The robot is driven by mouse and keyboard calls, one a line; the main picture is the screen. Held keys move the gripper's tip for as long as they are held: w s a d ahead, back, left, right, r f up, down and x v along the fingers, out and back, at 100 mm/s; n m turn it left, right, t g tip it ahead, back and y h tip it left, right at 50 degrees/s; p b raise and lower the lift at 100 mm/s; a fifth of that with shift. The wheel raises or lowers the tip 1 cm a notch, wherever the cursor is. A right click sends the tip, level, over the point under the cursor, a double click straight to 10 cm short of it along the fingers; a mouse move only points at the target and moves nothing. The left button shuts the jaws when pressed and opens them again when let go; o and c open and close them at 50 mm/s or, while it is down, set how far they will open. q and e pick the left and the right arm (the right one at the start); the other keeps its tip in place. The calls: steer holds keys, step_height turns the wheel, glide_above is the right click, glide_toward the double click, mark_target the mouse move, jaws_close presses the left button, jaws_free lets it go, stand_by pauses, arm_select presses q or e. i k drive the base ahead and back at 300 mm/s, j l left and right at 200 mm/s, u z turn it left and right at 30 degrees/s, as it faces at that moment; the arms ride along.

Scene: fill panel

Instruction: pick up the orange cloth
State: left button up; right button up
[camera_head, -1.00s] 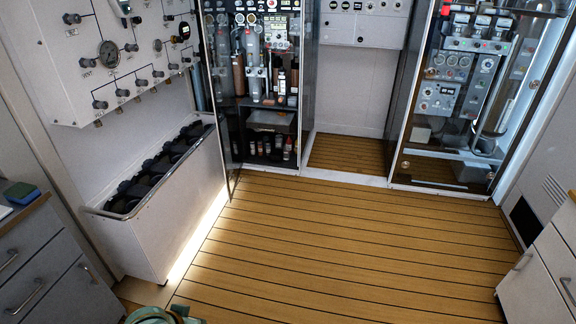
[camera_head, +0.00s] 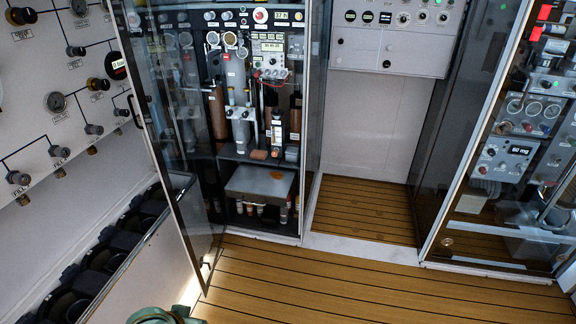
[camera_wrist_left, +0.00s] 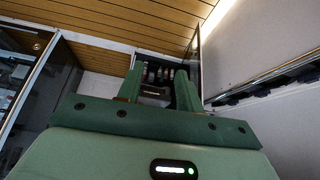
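I cannot make out an orange cloth for certain. A small orange-brown patch (camera_head: 278,175) shows on top of the grey metal box in the middle cabinet; it is too small to tell what it is. My left gripper (camera_wrist_left: 160,72) is open in the left wrist view, its two green fingers apart with nothing seen between them. It points toward the lower part of the cabinet, at some distance. My right gripper is not in view.
The middle cabinet (camera_head: 236,150) holds bottles and instruments; its glass door (camera_head: 165,130) stands open on the left. A trough of dark round items (camera_head: 100,262) runs along the left wall. A glazed cabinet (camera_head: 510,150) stands at right. The plank floor (camera_head: 330,290) is clear.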

mark_target(257, 154)
steer(key=i, duration=1.5)
steer(key=i+j+z, duration=0.1)
steer(key=i, duration=1.4)
